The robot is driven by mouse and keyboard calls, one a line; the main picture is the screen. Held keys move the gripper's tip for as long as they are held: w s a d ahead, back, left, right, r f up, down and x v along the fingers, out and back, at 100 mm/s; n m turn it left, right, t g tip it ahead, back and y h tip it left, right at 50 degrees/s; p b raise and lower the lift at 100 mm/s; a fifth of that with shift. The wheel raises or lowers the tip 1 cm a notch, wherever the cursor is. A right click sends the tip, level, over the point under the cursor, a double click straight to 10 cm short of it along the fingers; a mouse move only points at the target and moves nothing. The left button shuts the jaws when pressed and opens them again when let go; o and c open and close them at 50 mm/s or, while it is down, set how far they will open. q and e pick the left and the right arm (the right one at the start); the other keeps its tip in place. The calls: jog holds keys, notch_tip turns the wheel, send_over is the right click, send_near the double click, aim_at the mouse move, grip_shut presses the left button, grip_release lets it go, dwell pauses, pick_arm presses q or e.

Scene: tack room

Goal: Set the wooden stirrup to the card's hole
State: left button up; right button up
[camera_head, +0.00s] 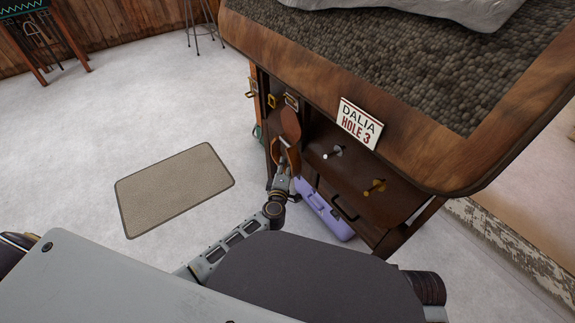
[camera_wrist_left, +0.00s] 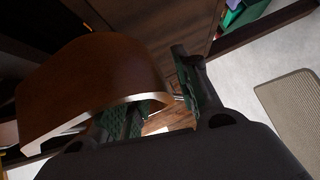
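The card (camera_head: 360,123) on the cabinet's upper edge reads "DALIA HOLE 3". The wooden stirrup (camera_head: 289,122), brown and rounded, is at the cabinet's left front, partly hidden by my arm. In the left wrist view it is a large curved brown piece (camera_wrist_left: 95,75) with a pale metal-like rim. My left gripper (camera_head: 284,158) is at its lower part. In the wrist view its fingers (camera_wrist_left: 165,105) stand apart, one under the stirrup's arch and one outside its right side. I see a gap, and cannot tell whether either finger touches. The right gripper is not in view.
The cabinet shelf has a silver peg (camera_head: 333,152) and a brass peg (camera_head: 374,187). A purple case (camera_head: 325,209) is on the floor beside my left arm. A beige mat (camera_head: 175,187) lies on open floor to the left. Stools stand at the back.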

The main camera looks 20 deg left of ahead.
pick_arm(q)
jog(key=shift+w, duration=0.15)
jog(key=shift+c, duration=0.5)
grip_shut()
jog(key=shift+f+b, duration=1.05)
jog(key=shift+f, duration=1.95)
jog(key=shift+o, duration=0.5)
grip_release()
jog(key=shift+r, duration=0.1)
jog(key=s+d, duration=0.1)
jog(key=s, duration=0.6)
jog(key=shift+s+r, duration=0.25)
jog(key=shift+r, duration=0.2)
